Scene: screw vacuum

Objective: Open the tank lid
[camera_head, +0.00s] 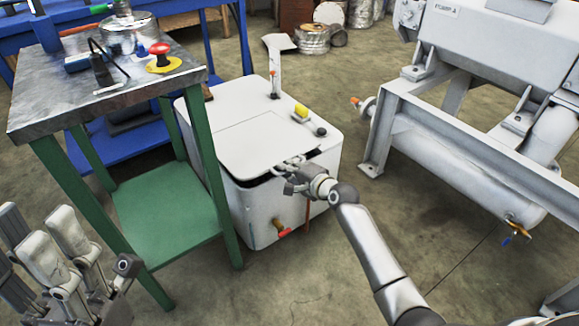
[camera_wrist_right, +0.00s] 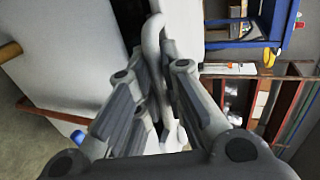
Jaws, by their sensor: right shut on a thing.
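The tank (camera_head: 262,213) is a white box on the floor in the middle of the head view. Its white lid (camera_head: 262,140) covers the top, with a dark gap under its front edge. My right gripper (camera_head: 290,180) is at that front edge. In the right wrist view, my right gripper (camera_wrist_right: 160,100) is shut on a pale curved handle (camera_wrist_right: 153,40) at the lid edge. The fingers hide part of the handle. My left gripper (camera_head: 58,250) is at the lower left, away from the tank; its jaw opening is unclear.
A green-legged metal table (camera_head: 110,85) stands close left of the tank, with a red emergency button (camera_head: 160,50) on top. A large grey pump machine (camera_head: 490,130) stands to the right. A red-handled valve (camera_head: 284,233) sticks out of the tank front. Floor between tank and pump is clear.

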